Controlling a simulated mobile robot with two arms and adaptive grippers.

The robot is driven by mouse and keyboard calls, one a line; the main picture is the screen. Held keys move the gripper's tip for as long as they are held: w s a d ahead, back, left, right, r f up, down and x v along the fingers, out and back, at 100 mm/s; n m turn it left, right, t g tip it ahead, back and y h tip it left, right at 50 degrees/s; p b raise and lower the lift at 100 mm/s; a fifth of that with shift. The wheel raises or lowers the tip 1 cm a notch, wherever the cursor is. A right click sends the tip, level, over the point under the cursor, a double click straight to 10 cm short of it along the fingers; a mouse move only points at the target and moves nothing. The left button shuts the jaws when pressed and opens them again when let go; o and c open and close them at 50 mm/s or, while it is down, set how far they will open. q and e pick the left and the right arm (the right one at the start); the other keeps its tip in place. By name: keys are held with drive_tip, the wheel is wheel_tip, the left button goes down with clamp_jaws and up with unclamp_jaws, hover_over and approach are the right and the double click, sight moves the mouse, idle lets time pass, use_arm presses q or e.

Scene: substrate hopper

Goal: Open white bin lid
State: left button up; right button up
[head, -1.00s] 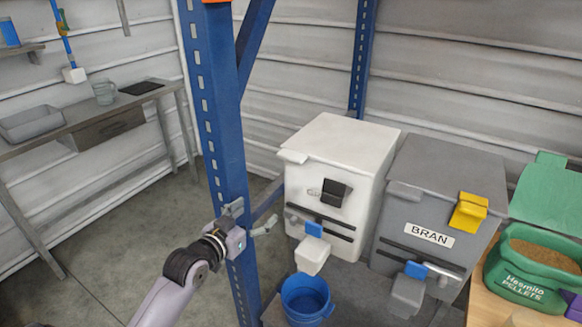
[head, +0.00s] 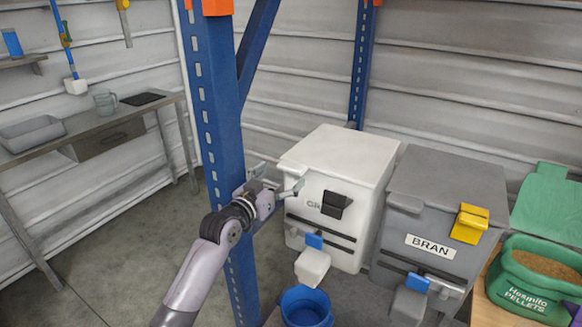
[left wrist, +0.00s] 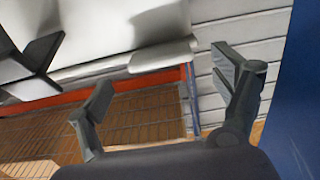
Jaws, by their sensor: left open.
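The white bin (head: 318,240) stands behind the blue post, its white lid (head: 340,153) shut on top. The lid has a lip at its front left corner; in the left wrist view the lip (left wrist: 160,57) shows between my fingertips' directions. A black clip (head: 336,204) is on the bin's front, and it also shows in the left wrist view (left wrist: 35,58). My left gripper (head: 277,179) is open and empty, beside the bin's front left upper edge, just below the lip. Whether a finger touches the bin I cannot tell. My right gripper is not in view.
The blue post (head: 222,130) stands close beside my left arm. A grey bin (head: 436,195) labelled BRAN is right of the white bin. A blue bucket (head: 306,308) is below. A green pellet sack (head: 525,285) is at the right.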

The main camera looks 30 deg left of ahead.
sight(288, 171)
use_arm(q)
drive_tip(key=shift+w+d, duration=0.1)
drive_tip(key=shift+w, duration=2.65)
